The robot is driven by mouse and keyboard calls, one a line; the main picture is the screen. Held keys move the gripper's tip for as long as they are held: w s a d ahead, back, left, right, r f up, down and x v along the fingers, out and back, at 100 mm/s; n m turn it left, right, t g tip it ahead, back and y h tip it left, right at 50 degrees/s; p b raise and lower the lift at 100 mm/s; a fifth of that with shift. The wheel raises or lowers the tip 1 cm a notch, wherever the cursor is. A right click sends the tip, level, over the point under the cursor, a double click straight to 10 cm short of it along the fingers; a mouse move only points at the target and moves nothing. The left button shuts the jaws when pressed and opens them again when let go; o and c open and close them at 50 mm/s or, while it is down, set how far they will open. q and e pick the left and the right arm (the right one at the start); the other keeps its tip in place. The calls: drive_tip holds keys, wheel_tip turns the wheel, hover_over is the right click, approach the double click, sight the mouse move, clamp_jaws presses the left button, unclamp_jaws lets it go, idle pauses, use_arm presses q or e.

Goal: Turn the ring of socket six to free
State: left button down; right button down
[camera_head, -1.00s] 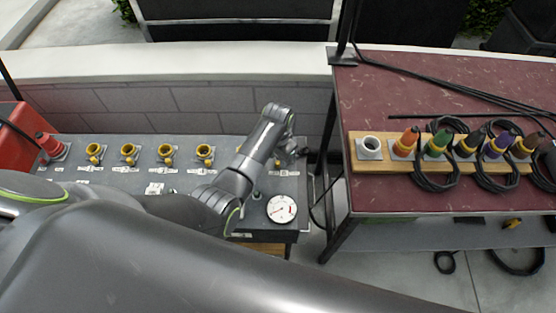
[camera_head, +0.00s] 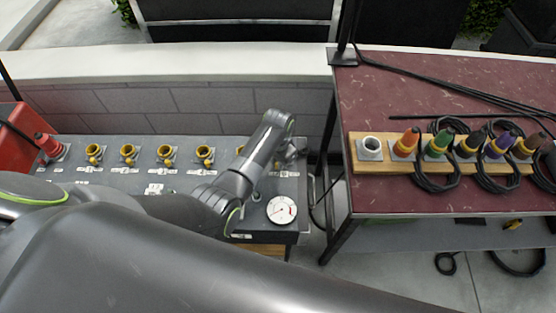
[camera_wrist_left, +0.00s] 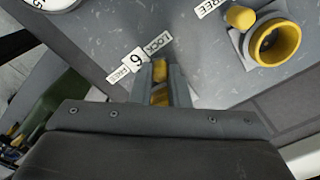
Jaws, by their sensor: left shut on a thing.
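My left gripper (camera_wrist_left: 160,84) is shut on the yellow ring of socket six (camera_wrist_left: 160,70), which shows only as small yellow patches between the fingers. The rest of socket six is hidden behind the gripper. A label strip (camera_wrist_left: 138,60) beside the fingertips reads FREE, 6 and LOCK, with LOCK on the right and FREE on the left. In the head view the left gripper (camera_head: 294,155) is at the right end of the grey panel (camera_head: 110,185), partly hidden by my wrist. My right gripper is not in view.
A neighbouring socket with a yellow ring (camera_wrist_left: 275,42) is at upper right in the wrist view. Several such sockets line the panel, with a red plug (camera_head: 48,144) at its left end. A round gauge (camera_head: 281,210) is near the gripper. Coloured plugs and cables lie on the red table (camera_head: 440,90).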

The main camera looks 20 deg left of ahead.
use_arm(q)
drive_tip(key=shift+d+r+n+p, duration=0.2)
drive_tip(key=shift+d+n+p, duration=0.2)
drive_tip(key=shift+n+p, duration=0.4)
drive_tip(key=d+n+p, duration=0.1)
drive_tip(key=n, duration=0.1)
drive_tip(key=shift+n, duration=0.3)
drive_tip(key=n, duration=0.1)
drive_tip(key=d+n, duration=0.1)
drive_tip(key=shift+w+f+n, duration=0.1)
drive_tip(key=shift+w+n, duration=0.15)
drive_tip(key=shift+n, duration=0.05)
drive_tip(key=shift+w+d+n, duration=0.2)
drive_tip(key=shift+d+n, duration=0.1)
drive_tip(key=shift+n, duration=0.5)
drive_tip(key=shift+w+d+n, duration=0.2)
drive_tip(key=shift+d+n, duration=0.1)
drive_tip(key=shift+n, duration=0.5)
drive_tip(key=c, duration=1.4)
unclamp_jaws()
drive_tip(key=shift+f, duration=0.1)
